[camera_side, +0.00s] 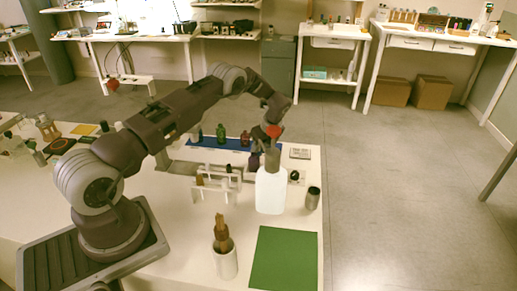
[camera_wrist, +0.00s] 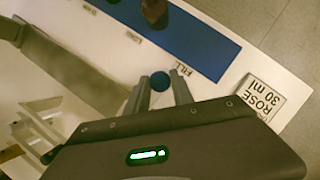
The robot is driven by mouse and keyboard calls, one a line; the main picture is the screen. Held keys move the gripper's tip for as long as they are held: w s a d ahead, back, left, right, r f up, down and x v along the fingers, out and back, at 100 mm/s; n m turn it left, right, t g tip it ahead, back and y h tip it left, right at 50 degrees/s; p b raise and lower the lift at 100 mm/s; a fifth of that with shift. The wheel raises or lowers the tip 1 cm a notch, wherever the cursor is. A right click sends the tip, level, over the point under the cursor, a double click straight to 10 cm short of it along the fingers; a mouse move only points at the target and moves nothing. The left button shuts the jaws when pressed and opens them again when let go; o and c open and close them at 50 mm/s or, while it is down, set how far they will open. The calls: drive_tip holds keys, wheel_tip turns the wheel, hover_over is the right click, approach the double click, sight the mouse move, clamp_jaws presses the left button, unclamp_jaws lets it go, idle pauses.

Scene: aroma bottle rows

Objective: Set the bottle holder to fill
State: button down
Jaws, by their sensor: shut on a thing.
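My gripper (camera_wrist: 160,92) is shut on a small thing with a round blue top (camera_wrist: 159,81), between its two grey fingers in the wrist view. The thing's body is hidden below the top. A blue strip (camera_wrist: 198,42) lies just beyond the fingers, with the word FILL (camera_wrist: 181,70) on a white label at its near edge. In the side view my gripper (camera_side: 262,158) is low over the table, behind a white jug-like bottle (camera_side: 271,193) that hides what it holds. On the blue strip (camera_side: 205,143) stand a green bottle (camera_side: 221,133) and a reddish-brown bottle (camera_side: 245,138).
A card reading ROSE 30 ml (camera_wrist: 262,97) lies right of the fingers. A pale rack (camera_side: 213,185) with small bottles stands left of the white bottle, a dark cup (camera_side: 313,198) right of it. A green mat (camera_side: 285,258) and a white pot (camera_side: 225,263) are nearer.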

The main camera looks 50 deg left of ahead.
drive_tip(key=shift+w+d+r+t, duration=0.15)
drive_tip(key=shift+w+d+t, duration=0.15)
drive_tip(key=shift+w+d, duration=0.7)
drive_tip(key=c, duration=1.5)
unclamp_jaws()
drive_tip(key=shift+c, duration=0.2)
drive_tip(key=o, duration=0.4)
drive_tip(key=shift+w+d, duration=0.1)
drive_tip(key=shift+c, duration=0.2)
drive_tip(key=shift+o, duration=0.4)
drive_tip(key=shift+s+a, duration=0.2)
drive_tip(key=v, duration=0.7)
drive_tip(key=shift+r, duration=0.1)
